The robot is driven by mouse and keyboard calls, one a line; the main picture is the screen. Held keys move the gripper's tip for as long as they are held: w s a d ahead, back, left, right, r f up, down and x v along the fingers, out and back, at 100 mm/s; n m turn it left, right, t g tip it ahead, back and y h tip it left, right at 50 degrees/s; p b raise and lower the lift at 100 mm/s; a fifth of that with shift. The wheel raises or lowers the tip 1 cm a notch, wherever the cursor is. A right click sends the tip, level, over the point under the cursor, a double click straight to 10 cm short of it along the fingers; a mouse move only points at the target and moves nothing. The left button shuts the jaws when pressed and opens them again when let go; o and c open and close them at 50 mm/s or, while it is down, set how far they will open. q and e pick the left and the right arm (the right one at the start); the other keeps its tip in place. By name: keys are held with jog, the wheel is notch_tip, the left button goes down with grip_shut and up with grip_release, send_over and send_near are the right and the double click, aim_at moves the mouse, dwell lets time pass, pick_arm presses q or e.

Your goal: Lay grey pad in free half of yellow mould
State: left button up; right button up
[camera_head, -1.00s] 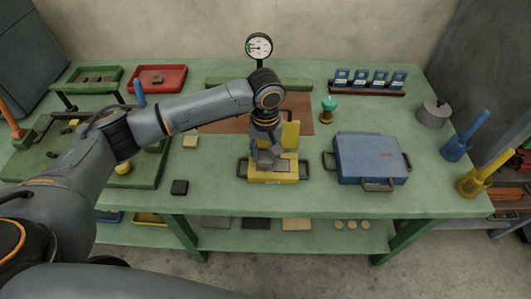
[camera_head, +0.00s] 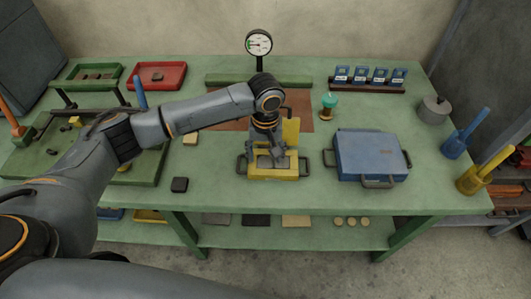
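The yellow mould (camera_head: 258,173) lies open at the front middle of the green bench, its lid raised at the back and a handle on each side. My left gripper (camera_head: 273,158) points down over the mould and covers part of its inside. A grey patch, seemingly the grey pad (camera_head: 264,162), shows in the mould beneath the fingers. I cannot tell whether the fingers touch it, or whether they are open or shut. My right gripper is not in view.
A closed blue mould (camera_head: 370,155) stands right of the yellow one. A black block (camera_head: 180,185) and a cream block (camera_head: 190,139) lie to its left. A dial gauge (camera_head: 259,43) stands behind.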

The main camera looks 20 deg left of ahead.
pick_arm(q)
notch_tip(320, 180, up, 12)
dwell(0.7)
dwell(0.6)
